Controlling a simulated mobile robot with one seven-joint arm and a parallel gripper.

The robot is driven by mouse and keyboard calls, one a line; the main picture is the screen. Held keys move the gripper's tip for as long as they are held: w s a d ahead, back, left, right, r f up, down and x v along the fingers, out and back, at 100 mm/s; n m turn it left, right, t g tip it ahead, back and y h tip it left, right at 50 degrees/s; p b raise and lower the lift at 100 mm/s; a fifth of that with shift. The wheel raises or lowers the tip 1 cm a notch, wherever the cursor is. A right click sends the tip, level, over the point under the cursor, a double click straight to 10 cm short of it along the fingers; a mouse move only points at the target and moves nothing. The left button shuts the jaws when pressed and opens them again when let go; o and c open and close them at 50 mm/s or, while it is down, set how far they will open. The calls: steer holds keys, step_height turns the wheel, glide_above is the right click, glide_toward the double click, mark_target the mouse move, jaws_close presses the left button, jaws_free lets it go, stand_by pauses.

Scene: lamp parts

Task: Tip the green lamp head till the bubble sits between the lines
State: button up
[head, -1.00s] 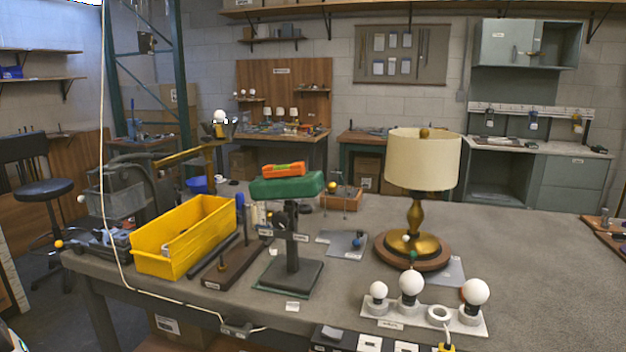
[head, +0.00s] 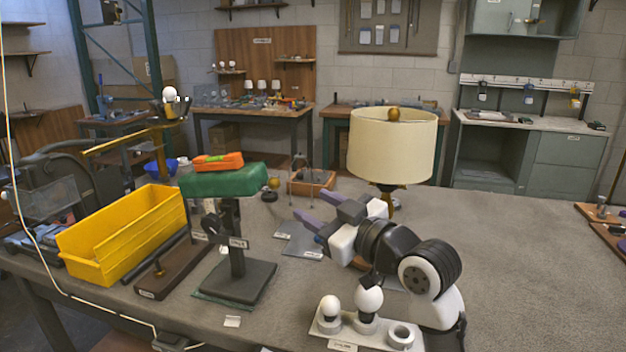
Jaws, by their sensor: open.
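The green lamp head (head: 225,182) sits on a dark upright post (head: 236,235) with a square base (head: 234,280), left of centre in the head view. Its right end looks slightly higher than its left in the picture. An orange spirit level (head: 218,161) lies on top of it. The bubble and its lines are too small to make out. My gripper (head: 313,207) is open and empty, its two purple fingers pointing left toward the lamp head. It is to the right of the lamp head and apart from it.
A yellow bin (head: 122,236) and a wooden block with a rod (head: 174,268) stand left of the post. A cream-shaded lamp (head: 391,146) stands behind my arm. A white bulb holder (head: 343,328) is at the front.

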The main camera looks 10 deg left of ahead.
mark_target(278, 185)
steer(key=p+x, duration=0.1)
steer(key=x, duration=0.3)
steer(key=p+x, duration=0.2)
steer(key=x, duration=0.2)
steer(key=w+f+p+x, duration=0.1)
steer(key=x, duration=0.3)
steer(key=shift+w+d+p, duration=0.1)
steer(key=shift+w+p, duration=0.1)
steer(key=shift+p, duration=0.15)
jaws_close()
